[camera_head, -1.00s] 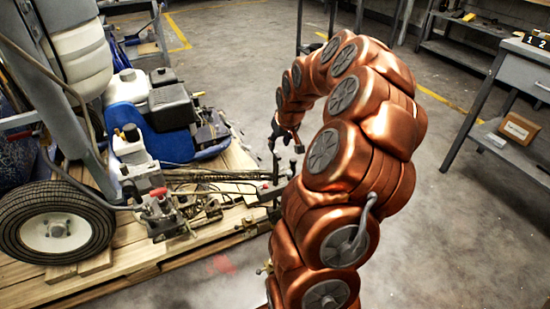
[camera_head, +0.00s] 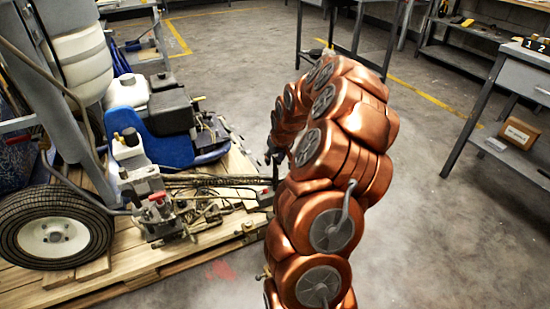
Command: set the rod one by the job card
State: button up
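The line striper (camera_head: 168,140) stands on a wooden pallet at the left, with a blue body, an engine and a black tyre (camera_head: 55,227). Thin dark rods or cables (camera_head: 225,181) run from its front mechanism (camera_head: 160,207) rightward toward my arm. I cannot tell which part is rod one. My copper arm curves up and over at the centre. My gripper (camera_head: 272,156) is a small dark shape at its far end, beside the right end of the striper, and is partly hidden by the arm. Its fingers are too small to read. No job card can be made out.
The wooden pallet (camera_head: 130,280) edges the striper. Concrete floor (camera_head: 440,240) is open at the right.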

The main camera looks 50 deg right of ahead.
grip_shut()
jog(key=shift+r, duration=0.1)
dwell(0.4)
notch_tip(320, 180, up, 7)
jog(key=shift+d+f+p, duration=0.1)
jog(key=shift+p, duration=0.8)
jog(key=shift+w+f, duration=0.1)
jog(key=shift+o, duration=0.4)
grip_release()
jog(key=shift+f, duration=0.15)
